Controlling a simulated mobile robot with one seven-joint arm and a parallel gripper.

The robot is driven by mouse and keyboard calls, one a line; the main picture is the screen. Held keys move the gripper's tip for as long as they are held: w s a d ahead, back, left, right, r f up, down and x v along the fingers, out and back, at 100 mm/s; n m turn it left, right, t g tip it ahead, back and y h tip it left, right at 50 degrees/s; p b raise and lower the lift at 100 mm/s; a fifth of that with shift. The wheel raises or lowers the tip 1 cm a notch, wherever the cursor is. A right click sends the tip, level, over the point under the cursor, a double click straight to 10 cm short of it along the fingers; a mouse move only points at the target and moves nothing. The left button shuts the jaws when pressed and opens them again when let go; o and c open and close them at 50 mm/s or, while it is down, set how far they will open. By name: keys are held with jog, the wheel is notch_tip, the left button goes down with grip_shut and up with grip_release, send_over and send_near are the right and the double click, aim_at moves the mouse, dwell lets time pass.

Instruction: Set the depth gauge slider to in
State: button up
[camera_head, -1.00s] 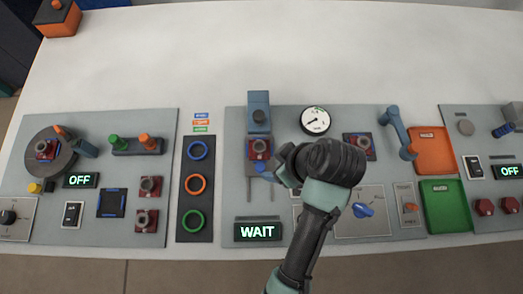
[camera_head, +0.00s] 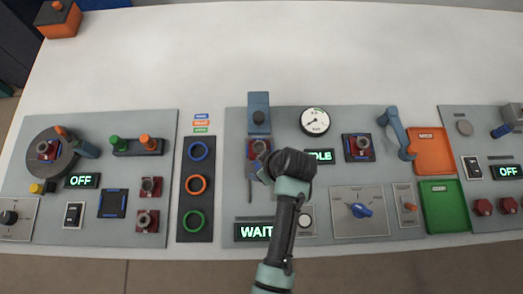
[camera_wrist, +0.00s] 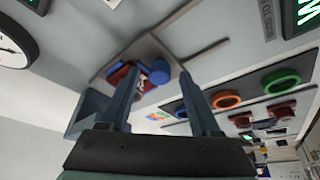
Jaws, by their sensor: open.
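The depth gauge seems to be the blue upright block (camera_head: 258,101) with a dark round knob, at the top of the left part of the middle panel. Below it is a red block with a metal ring (camera_head: 252,149), partly covered by my gripper. In the wrist view a round blue knob (camera_wrist: 160,76), likely the slider's, shows beside the red block (camera_wrist: 118,74). My gripper (camera_wrist: 164,70) is open, with one finger on each side of the blue knob. I cannot tell whether they touch it. In the head view my gripper (camera_head: 258,165) hides that knob.
A white dial (camera_head: 315,121) is right of the gauge. Blue, orange and green rings (camera_head: 196,184) lie to the left.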

grip_shut()
dwell(1.4)
